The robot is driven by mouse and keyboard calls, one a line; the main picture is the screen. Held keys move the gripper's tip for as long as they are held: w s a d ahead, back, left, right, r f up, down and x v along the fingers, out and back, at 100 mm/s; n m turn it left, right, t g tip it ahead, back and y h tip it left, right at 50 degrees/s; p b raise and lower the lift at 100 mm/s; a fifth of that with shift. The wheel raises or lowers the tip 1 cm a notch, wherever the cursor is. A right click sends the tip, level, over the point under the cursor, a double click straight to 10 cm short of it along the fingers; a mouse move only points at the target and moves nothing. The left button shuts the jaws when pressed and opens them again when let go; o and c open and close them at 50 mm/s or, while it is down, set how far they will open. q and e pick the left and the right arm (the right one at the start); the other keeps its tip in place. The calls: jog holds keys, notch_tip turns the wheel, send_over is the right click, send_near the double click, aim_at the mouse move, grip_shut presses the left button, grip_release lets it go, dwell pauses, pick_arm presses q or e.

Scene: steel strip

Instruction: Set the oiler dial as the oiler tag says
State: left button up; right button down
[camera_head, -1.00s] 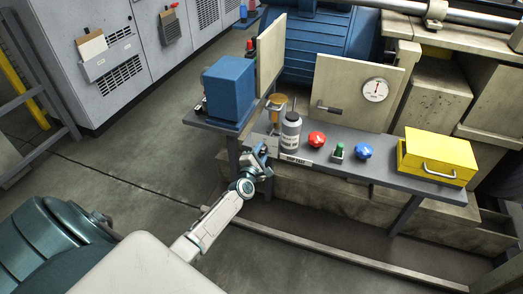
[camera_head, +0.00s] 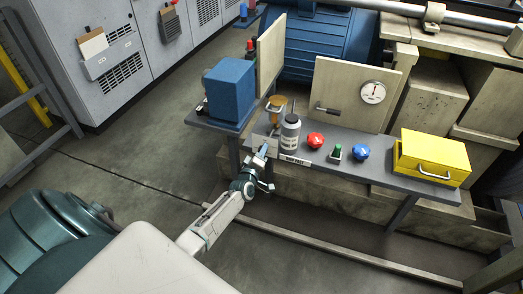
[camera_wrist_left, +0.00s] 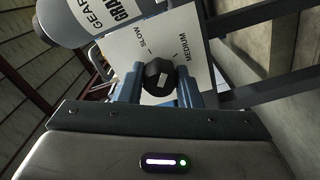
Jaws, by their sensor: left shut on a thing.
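The oiler's amber cup (camera_head: 276,104) stands at the left end of the grey bench, behind a pale dial plate (camera_head: 266,143). My left gripper (camera_head: 263,151) is at this plate. In the left wrist view, the left gripper (camera_wrist_left: 160,88) is shut on the dial's black knob (camera_wrist_left: 158,73), one finger on each side. A white mark shows on the knob's face. The white dial plate (camera_wrist_left: 130,42) reads SLOW and MEDIUM beside tick marks; the rest is hidden. I cannot make out an oiler tag. My right gripper is not in view.
A grey bottle (camera_head: 290,134) stands close beside the plate. A blue box (camera_head: 229,88) stands left. Floor in front is clear.

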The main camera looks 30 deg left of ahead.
pick_arm(q)
jog(key=m+p, duration=0.1)
jog(key=m, duration=0.2)
jog(key=m+p, duration=0.1)
jog(key=m, duration=0.1)
jog(key=shift+m, duration=0.3)
jog(key=m+p, duration=0.2)
jog(key=m, duration=0.2)
jog(key=m+p, duration=0.1)
jog(key=m, duration=0.3)
jog(key=shift+p, duration=0.3)
jog(key=m+p, duration=0.1)
jog(key=m, duration=0.3)
jog(key=shift+m, duration=0.3)
jog(key=m+p, duration=0.1)
jog(key=m, duration=0.3)
jog(key=shift+f, duration=0.1)
jog(key=shift+m, duration=0.3)
jog(key=o, duration=1)
jog(key=shift+c, duration=0.2)
